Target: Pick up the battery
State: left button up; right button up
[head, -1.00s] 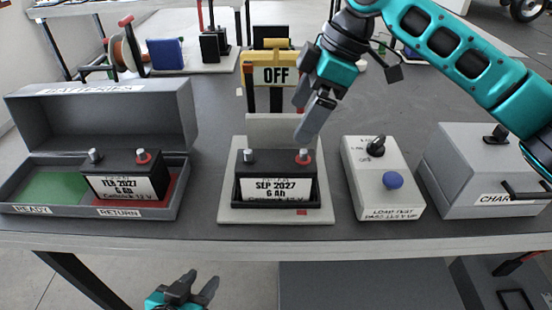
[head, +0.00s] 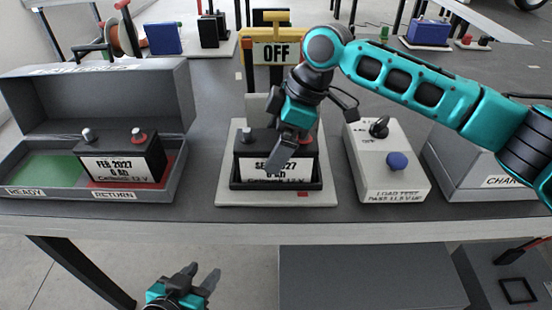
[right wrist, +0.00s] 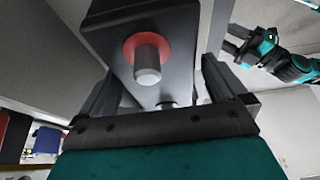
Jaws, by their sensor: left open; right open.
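A black battery (head: 252,171) with a white "2027 6 Ah" label sits upright on a pale stand in the middle of the table. My right gripper (head: 280,152) is over it and hides part of its top and label. In the right wrist view the battery (right wrist: 135,40), with its red-ringed terminal, shows between the two spread fingers, which are open; I cannot tell whether they touch it. A second battery (head: 122,163), labelled FEB 2027, sits over the red RETURN side of the grey box. My left gripper (head: 202,275) is open and empty, low in front of the table.
The open grey box (head: 180,175) has a bare green READY side (head: 45,170). A load tester (head: 383,168) with a blue button stands right of the stand, then a grey charger (head: 470,165). A yellow frame with an OFF sign (head: 276,52) rises behind.

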jog(key=shift+f, duration=0.1)
grip_shut()
jog(key=shift+w+a+r, duration=0.1)
jog(key=shift+a+r, duration=0.05)
jog(key=shift+r, duration=0.15)
dwell(0.8)
